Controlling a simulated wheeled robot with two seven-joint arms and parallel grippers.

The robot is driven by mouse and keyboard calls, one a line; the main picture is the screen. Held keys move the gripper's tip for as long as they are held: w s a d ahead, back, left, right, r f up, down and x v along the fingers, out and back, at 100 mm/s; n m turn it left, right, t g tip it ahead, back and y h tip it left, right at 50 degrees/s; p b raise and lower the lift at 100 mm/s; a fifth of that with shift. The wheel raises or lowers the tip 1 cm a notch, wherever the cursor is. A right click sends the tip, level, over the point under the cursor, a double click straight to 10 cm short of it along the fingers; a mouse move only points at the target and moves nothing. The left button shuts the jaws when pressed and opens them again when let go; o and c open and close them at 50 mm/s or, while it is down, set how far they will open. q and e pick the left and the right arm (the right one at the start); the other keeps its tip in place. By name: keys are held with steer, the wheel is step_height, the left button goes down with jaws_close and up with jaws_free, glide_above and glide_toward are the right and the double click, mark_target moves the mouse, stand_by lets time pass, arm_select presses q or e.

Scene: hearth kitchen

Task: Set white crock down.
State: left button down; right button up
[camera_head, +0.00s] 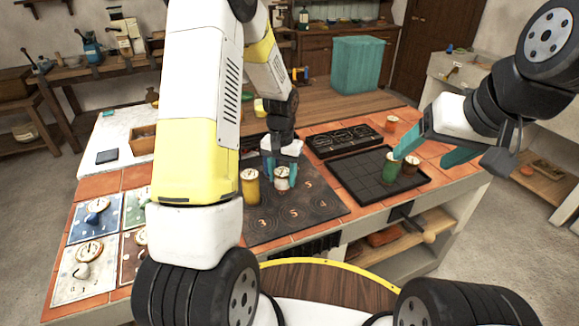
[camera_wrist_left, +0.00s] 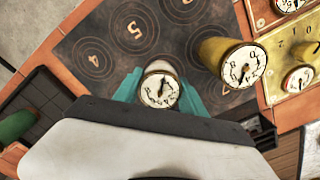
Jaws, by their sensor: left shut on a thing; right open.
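The white crock (camera_head: 282,184) has a clock-like dial on its lid. My left gripper (camera_head: 282,172) is shut on it, one teal finger on each side. The crock is over the dark mat (camera_head: 318,212) marked with numbered rings; I cannot tell whether its base touches. The left wrist view shows the crock (camera_wrist_left: 160,86) from above between the fingers, with rings 4 and 5 to its upper left. A yellow crock (camera_head: 250,187) stands close by on the mat. My right gripper (camera_head: 422,158) is open, beside the green crock (camera_head: 391,168) at the black tray.
The black gridded tray (camera_head: 362,187) lies right of the mat, holding the green crock and a brown one (camera_head: 411,166). An orange crock (camera_head: 390,123) stands behind. Coloured dial panels (camera_head: 96,216) lie at left. The mat's front part is clear.

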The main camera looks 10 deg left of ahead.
mark_target(282, 180)
arm_select(q)
steer(key=shift+w+a+f, duration=0.1)
steer(key=shift+w+a, duration=0.15)
steer(key=shift+w, duration=0.25)
steer(key=shift+w+a, duration=0.2)
steer(key=shift+w, duration=0.25)
steer(key=shift+f, duration=1.7)
steer(key=shift+f, duration=0.15)
steer(key=c, duration=0.7)
jaws_free()
steer(key=shift+o, duration=0.2)
